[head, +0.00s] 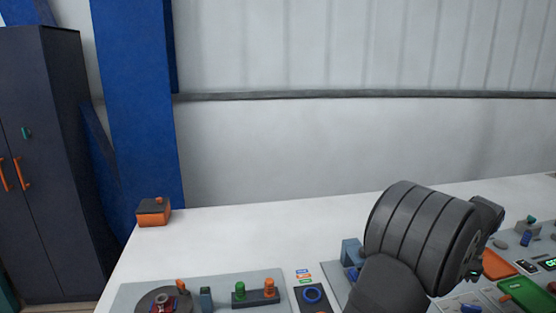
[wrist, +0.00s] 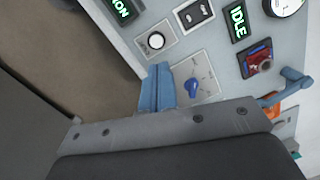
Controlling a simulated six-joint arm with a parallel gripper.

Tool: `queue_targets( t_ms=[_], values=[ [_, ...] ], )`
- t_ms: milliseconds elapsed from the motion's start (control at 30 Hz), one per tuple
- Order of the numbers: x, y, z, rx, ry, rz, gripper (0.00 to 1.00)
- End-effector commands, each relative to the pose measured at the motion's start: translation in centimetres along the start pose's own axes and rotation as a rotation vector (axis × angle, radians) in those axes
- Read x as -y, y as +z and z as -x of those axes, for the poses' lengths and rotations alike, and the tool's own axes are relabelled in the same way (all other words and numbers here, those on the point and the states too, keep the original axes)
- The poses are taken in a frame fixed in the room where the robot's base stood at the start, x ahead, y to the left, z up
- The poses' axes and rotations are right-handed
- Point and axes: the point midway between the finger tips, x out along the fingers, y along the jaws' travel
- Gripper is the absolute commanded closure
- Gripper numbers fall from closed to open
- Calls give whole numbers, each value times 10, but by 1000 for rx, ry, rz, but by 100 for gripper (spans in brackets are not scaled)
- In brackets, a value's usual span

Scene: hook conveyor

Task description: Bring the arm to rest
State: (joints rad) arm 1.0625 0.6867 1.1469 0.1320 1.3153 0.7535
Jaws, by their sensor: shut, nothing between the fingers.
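My gripper shows in the wrist view as blue-grey fingers (wrist: 157,88) pressed together, shut and empty. The fingers are over the panel's front edge, beside a plate with a blue knob (wrist: 193,88); I cannot tell how far above the panel they are. In the head view my dark arm covers the right part of the table, and the gripper fingers are hidden or out of frame.
The wrist view shows an IDLE display (wrist: 238,26) and a gauge (wrist: 284,5). The table's back middle is clear.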

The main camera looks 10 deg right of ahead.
Motion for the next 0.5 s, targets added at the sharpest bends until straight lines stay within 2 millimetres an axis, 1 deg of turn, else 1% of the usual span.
queue_targets(
  t_ms=[233, 267, 300, 500],
  values=[
    [4, -4, 19, -80, 94, 270, 100],
    [3, -5, 18, -86, 105, 293, 100],
    [1, -6, 6, -80, 105, 285, 100],
    [-3, -10, -35, -79, 102, 282, 100]
  ],
)
